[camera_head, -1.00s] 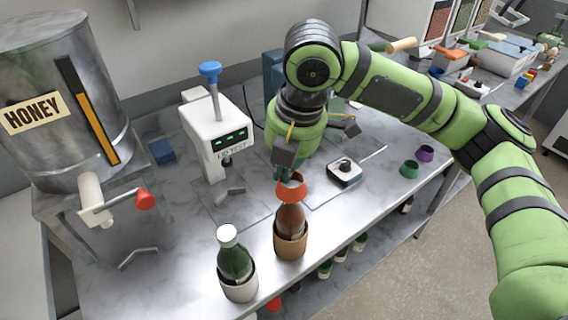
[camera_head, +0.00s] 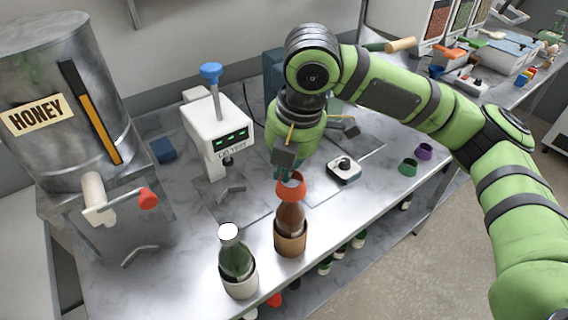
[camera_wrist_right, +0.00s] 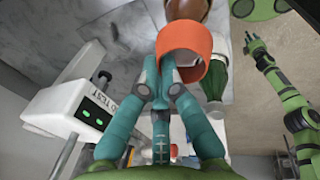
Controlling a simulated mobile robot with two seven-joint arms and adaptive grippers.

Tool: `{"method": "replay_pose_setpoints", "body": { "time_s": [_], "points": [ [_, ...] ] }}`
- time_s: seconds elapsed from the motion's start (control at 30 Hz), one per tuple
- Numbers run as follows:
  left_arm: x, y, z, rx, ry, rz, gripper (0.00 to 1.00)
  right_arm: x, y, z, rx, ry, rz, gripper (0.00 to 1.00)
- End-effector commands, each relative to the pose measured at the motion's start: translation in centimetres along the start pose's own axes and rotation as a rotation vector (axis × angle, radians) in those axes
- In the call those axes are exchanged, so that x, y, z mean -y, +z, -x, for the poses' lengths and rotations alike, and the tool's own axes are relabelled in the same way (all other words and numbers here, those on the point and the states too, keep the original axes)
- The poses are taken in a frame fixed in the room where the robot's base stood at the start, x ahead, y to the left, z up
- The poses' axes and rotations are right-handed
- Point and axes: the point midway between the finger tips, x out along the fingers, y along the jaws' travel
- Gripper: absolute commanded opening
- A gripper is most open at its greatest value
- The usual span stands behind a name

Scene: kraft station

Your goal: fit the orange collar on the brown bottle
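The orange collar (camera_head: 291,188) is a short open ring at the top of the brown bottle (camera_head: 290,218), which stands upright in a brown cup (camera_head: 290,241). My right gripper (camera_head: 284,171) is above the bottle, shut on the collar's wall. In the right wrist view the teal fingers (camera_wrist_right: 172,80) pinch the near side of the collar (camera_wrist_right: 192,40), and brown (camera_wrist_right: 187,8) shows beyond it. The collar hides the bottle's mouth, so I cannot tell whether it encircles the neck. My left gripper (camera_wrist_right: 259,52) shows small in the right wrist view; its opening is unclear.
A green bottle (camera_head: 236,258) with a white cap stands in a pale cup, left of the brown bottle. A white test machine (camera_head: 216,135) and honey tank (camera_head: 62,90) stand left. Green (camera_head: 407,167) and purple (camera_head: 424,152) collars lie right. The table's front edge is close.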

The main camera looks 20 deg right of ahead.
Motion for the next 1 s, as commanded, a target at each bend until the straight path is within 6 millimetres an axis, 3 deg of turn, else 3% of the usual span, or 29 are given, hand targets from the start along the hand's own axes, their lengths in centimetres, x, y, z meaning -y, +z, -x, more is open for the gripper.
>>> {"method": "replay_pose_setpoints", "body": {
  "time_s": [0.9, 1.0],
  "points": [
    [0.03, 0.07, -0.06, 0.001, 0.000, 0.000, 0.40, 0.10, 0.02, -0.45, 0.000, -0.001, 0.000, 0.00],
    [0.02, 0.07, -0.07, 0.001, 0.000, 0.000, 0.40, 0.11, 0.02, -0.47, 0.000, -0.002, 0.000, 0.33]
  ]
}}
